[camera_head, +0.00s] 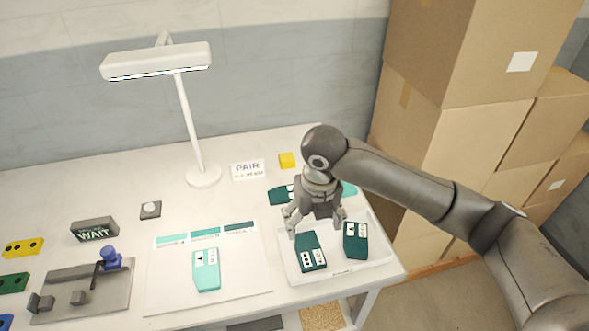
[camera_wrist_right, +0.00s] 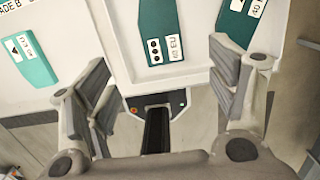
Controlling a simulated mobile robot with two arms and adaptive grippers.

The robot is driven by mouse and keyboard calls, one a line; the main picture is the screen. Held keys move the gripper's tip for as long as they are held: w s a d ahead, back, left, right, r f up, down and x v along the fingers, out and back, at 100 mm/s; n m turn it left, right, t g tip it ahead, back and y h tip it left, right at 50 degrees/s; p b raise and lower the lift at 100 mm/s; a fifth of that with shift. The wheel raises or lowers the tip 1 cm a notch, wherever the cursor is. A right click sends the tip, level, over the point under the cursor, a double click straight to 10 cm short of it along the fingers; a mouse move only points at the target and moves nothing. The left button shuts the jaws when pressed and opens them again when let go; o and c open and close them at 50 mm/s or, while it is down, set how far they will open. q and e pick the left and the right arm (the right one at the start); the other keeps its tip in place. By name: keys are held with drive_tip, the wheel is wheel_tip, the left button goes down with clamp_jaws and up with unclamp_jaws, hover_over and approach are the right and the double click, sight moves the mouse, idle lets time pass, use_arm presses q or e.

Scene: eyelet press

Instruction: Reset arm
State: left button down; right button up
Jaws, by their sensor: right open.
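My right gripper (camera_head: 316,224) is open and empty, above a white tray (camera_head: 334,250). In the tray, a dark green tagged piece (camera_head: 311,252) lies just below the fingers, and another dark green piece (camera_head: 355,240) lies to its right. More green pieces show partly behind the gripper, one dark (camera_head: 279,195) and one lighter (camera_head: 349,189). In the right wrist view, the open fingers (camera_wrist_right: 162,75) have nothing between them, and green pieces (camera_wrist_right: 158,30) lie beyond. My left gripper is not in view.
A light teal piece (camera_head: 206,270) lies on a white mat (camera_head: 165,288). A grey fixture with a blue knob (camera_head: 110,257), a WAIT sign (camera_head: 95,230), a lamp (camera_head: 204,175), a PAIR card (camera_head: 247,170) and a yellow block (camera_head: 287,160) stand around. Cardboard boxes (camera_head: 480,130) rise behind my right arm.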

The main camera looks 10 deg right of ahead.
drive_tip(key=s+a+f+m+y, duration=0.1)
drive_tip(key=s+a+f+m, duration=0.1)
drive_tip(key=s+m, duration=0.1)
drive_tip(key=s+a+f+m+t+y, duration=0.1)
drive_tip(key=s+a+f+m, duration=0.1)
drive_tip(key=m, duration=0.4)
drive_tip(key=s+a+f+m+y, duration=0.1)
drive_tip(key=s+a+f+m, duration=0.2)
drive_tip(key=s+f+m, duration=0.1)
drive_tip(key=shift+s+f+m+y, duration=0.1)
drive_tip(key=shift+s+m+y, duration=0.15)
drive_tip(key=shift+m+y, duration=0.2)
drive_tip(key=s+d+f+m+t+h, duration=0.1)
drive_tip(key=s+d+f+m+h, duration=0.15)
drive_tip(key=s+d+m, duration=0.6)
drive_tip(key=s+d+f+m+h, duration=0.1)
drive_tip(key=s+d+f+m, duration=0.35)
drive_tip(key=m, duration=0.75)
wheel_tip(320, 180, down, 25)
drive_tip(key=s+g, duration=0.1)
drive_tip(key=s, duration=0.1)
drive_tip(key=s+d+f, duration=0.2)
drive_tip(key=s+f, duration=0.5)
drive_tip(key=s, duration=0.1)
drive_tip(key=s+d+f+g, duration=0.1)
drive_tip(key=s+d+f, duration=0.1)
drive_tip(key=s+f, duration=0.6)
drive_tip(key=shift+s+f, duration=0.3)
drive_tip(key=shift+s, duration=0.15)
